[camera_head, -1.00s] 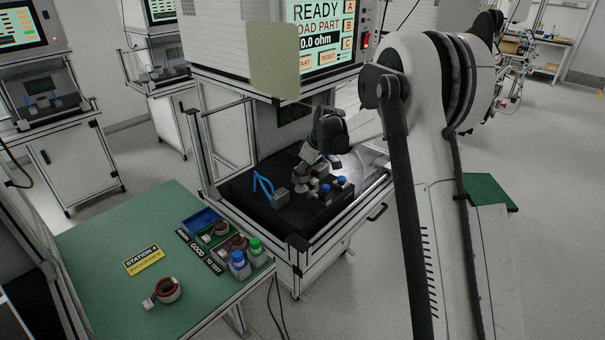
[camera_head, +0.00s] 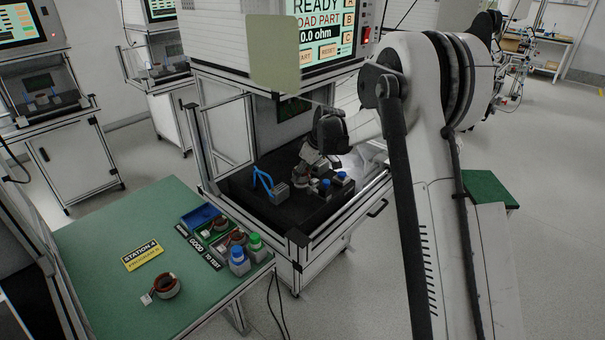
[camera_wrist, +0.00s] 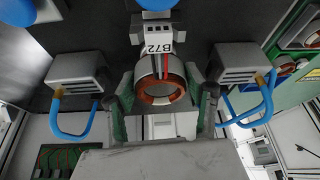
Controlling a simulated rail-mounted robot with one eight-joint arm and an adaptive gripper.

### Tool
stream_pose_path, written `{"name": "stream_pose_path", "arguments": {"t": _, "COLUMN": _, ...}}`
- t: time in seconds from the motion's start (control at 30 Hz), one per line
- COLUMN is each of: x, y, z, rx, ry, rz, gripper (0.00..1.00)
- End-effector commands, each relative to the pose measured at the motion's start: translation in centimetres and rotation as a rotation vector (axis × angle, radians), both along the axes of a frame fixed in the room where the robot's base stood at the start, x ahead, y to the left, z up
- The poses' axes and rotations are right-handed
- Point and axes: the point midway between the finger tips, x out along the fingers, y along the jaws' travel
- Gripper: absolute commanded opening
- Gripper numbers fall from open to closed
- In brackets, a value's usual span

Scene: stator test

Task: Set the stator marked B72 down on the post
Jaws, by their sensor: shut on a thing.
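The stator marked B72 (camera_wrist: 159,80) is a ring with a copper-red winding and a white label, seen in the wrist view. My gripper (camera_wrist: 163,105) has one finger on each side of it and is shut on it. In the head view, my gripper (camera_head: 312,165) is inside the test station, low over the black fixture plate, with the stator (camera_head: 301,181) small below it. The post cannot be made out; the stator and fingers cover that spot. I cannot tell whether the stator touches it.
Grey blocks with blue tubes (camera_wrist: 78,75) (camera_wrist: 240,66) flank the stator. Blue-topped buttons (camera_head: 325,184) stand close on its right in the head view. The station's frame surrounds the fixture.

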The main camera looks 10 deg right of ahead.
Motion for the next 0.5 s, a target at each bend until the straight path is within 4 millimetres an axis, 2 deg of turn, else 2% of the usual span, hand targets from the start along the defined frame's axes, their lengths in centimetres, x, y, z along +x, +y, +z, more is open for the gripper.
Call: {"name": "stream_pose_path", "arguments": {"t": 0.5, "x": 0.00, "y": 0.00, "z": -0.84, "rx": 0.000, "ry": 0.000, "rz": 0.000, "gripper": 0.09}}
